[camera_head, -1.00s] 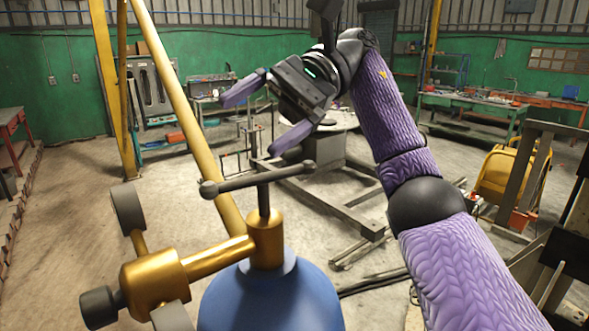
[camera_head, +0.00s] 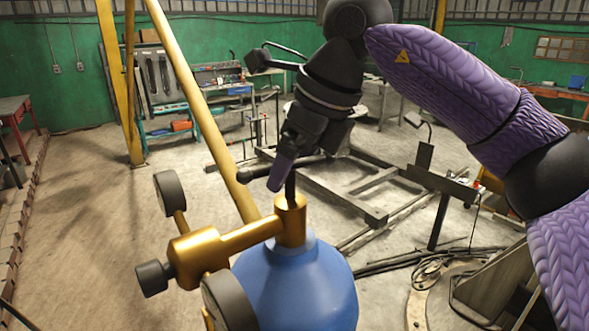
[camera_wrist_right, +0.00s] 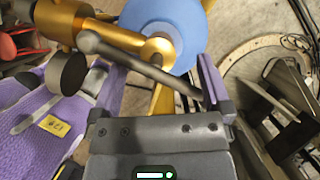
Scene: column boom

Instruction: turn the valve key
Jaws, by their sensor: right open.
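The valve key (camera_head: 256,172) is a dark grey T-bar on a short stem. It stands upright on the brass valve (camera_head: 291,222) atop a blue cylinder (camera_head: 297,285). In the right wrist view the key's bar (camera_wrist_right: 140,62) runs slantwise from a round end at upper left towards one purple finger. My right gripper (camera_head: 283,172) comes down from above at the key and hides part of the bar. It also shows in the right wrist view (camera_wrist_right: 163,80), open, fingers apart. I cannot tell whether a finger touches the bar. My left gripper is out of view.
Gauges (camera_head: 170,193) and a dark knob (camera_head: 152,278) stick out left of the valve. A yellow pole (camera_head: 205,115) slants behind it. A metal frame (camera_head: 330,190) lies on the floor behind. Open floor is at left.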

